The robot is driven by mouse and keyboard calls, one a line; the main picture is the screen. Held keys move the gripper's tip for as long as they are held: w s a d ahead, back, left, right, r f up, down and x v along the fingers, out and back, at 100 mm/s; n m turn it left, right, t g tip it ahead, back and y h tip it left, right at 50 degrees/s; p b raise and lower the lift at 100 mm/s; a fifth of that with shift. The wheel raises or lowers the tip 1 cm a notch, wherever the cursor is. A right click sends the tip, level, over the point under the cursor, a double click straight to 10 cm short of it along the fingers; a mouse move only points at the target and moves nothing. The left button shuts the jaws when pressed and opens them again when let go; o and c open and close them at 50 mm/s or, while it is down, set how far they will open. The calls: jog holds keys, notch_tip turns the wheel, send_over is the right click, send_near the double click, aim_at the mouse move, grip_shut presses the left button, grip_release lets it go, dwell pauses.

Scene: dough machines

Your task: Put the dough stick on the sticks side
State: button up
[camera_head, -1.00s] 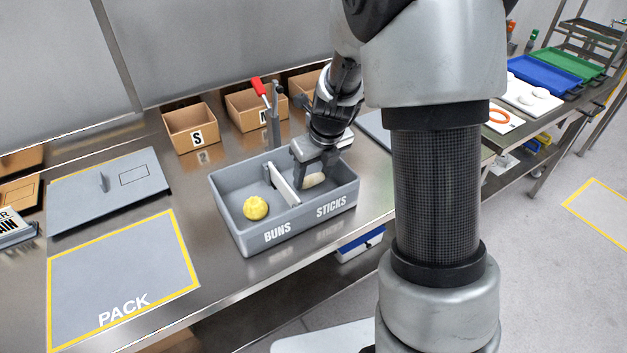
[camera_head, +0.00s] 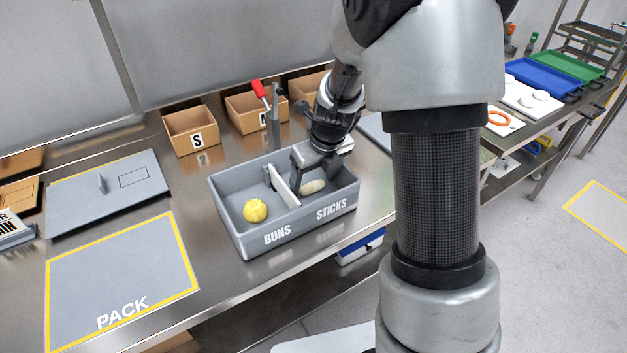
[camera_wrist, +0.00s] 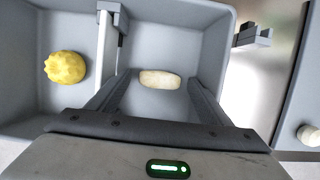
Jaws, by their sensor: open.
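The pale dough stick (camera_head: 312,186) lies on the floor of the STICKS compartment of the grey divided bin (camera_head: 247,247). It also shows in the wrist view (camera_wrist: 160,79), lying crosswise between the fingers and apart from both. My gripper (camera_head: 310,178) is open and empty above the stick, its fingers to either side of it. In the wrist view the gripper (camera_wrist: 158,82) has a finger beside the white divider (camera_wrist: 104,50). A yellow scalloped bun (camera_head: 255,210) rests in the BUNS compartment, left of the divider.
Cardboard boxes (camera_head: 191,129) stand behind the bin, and a red-handled lever (camera_head: 260,91) rises close behind it. A yellow-edged PACK area (camera_head: 122,275) is clear on the left. A grey plate with a small upright peg (camera_head: 107,188) lies behind that area.

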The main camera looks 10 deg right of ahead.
jog(key=s+r+n+t+p, duration=0.1)
jog(key=s+r+n, duration=0.55)
jog(key=r, duration=0.35)
jog(key=s+r+n+p, duration=0.2)
jog(key=s+r+n, duration=0.45)
jog(key=r, duration=0.35)
jog(key=s+r+n+t+h, duration=0.1)
jog(key=s+r+n, duration=0.3)
jog(key=s+n, duration=0.7)
jog(key=n, duration=0.8)
jog(key=shift+s+a, duration=0.15)
jog(key=shift+s, duration=0.05)
jog(key=shift+a+n, duration=0.1)
jog(key=shift+n, duration=0.2)
